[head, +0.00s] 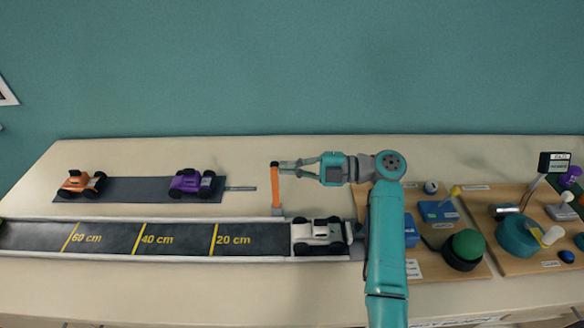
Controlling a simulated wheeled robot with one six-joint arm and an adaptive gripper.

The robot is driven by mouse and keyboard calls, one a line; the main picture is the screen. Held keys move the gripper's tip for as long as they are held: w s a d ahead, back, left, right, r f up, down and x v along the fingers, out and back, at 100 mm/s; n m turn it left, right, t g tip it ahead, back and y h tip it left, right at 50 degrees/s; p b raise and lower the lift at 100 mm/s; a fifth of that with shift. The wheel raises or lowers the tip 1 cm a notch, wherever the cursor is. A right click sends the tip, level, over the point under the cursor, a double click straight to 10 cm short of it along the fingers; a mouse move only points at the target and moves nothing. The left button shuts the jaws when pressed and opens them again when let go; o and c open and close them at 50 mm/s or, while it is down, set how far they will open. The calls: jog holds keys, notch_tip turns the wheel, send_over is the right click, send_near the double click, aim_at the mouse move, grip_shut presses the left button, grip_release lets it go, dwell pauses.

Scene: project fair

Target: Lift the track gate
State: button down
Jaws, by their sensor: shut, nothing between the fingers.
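The track gate shows as an upright orange bar (276,191) with a dark top, standing at the far edge of the track (110,256). My gripper (283,168) is shut with nothing between its fingers. Its fingertips are at the upper part of the orange bar, on its right side; whether they touch it I cannot tell. A white car (318,234) sits in the track at its right end, just right of the gate's foot. The track runs left with yellow marks for 20, 40 and 60 cm.
An orange car (80,184) and a purple car (191,182) stand on a dark strip (140,189) behind the track. Wooden boards with a green dome (467,246) and a teal drum (517,236) fill the right side. The table behind the gate is clear.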

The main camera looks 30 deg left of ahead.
jog(key=shift+w+a+f+m, duration=0.1)
jog(key=shift+w+a+m, duration=0.25)
jog(key=shift+w+m, duration=0.2)
jog(key=shift+w+a+f+m, duration=0.1)
jog(key=shift+w+a+m, duration=0.2)
jog(key=shift+w+m, duration=0.2)
